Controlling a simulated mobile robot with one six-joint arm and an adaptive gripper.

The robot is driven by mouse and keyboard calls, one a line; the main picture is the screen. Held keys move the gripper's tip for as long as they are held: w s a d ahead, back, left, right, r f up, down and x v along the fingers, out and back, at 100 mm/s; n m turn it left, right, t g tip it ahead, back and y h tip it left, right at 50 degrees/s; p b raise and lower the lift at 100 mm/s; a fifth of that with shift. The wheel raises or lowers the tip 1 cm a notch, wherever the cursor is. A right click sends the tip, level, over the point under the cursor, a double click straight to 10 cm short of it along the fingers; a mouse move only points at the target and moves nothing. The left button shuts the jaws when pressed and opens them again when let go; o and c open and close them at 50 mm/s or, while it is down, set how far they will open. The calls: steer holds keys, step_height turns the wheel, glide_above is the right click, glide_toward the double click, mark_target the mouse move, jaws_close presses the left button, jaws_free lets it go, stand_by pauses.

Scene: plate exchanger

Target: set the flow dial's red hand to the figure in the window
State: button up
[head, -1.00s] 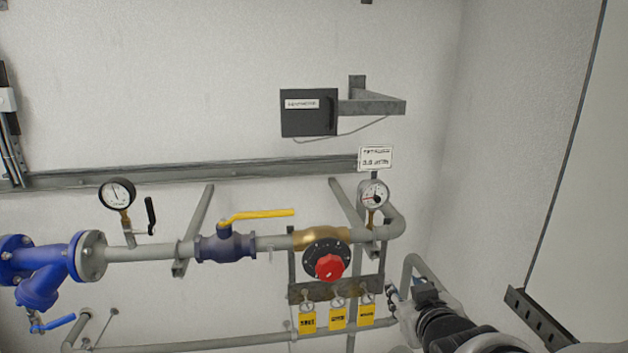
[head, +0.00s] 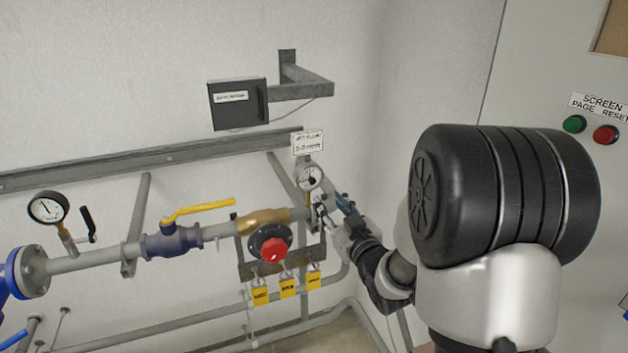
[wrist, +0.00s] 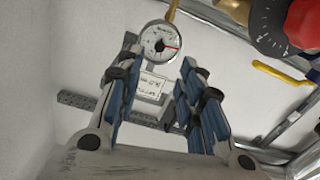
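The flow dial (head: 310,177) is a small round white gauge on a stem at the right end of the pipe. In the wrist view its face (wrist: 161,44) shows a red hand pointing right in the picture; its figures are too small to read. A white sign (head: 307,143) hangs above the dial with blurred print; it also shows between my fingers in the wrist view (wrist: 151,86). A red knob (head: 274,250) on a dark disc sits below the brass valve body. My gripper (wrist: 155,75) is open and empty, with blue-padded fingers, close to the dial.
A dark box (head: 238,104) and a bracket (head: 300,88) jut from the wall above. A yellow lever (head: 198,210) sits on the pipe left of the knob. Yellow tags (head: 287,288) hang below. Green (head: 574,124) and red (head: 606,134) buttons are at right.

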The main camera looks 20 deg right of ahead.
mark_target(313, 183)
steer(key=w+p, duration=0.1)
steer(key=w, duration=0.9)
steer(key=shift+w+p, duration=0.2)
steer(key=shift+p, duration=0.2)
steer(key=shift+c, duration=0.6)
jaws_close()
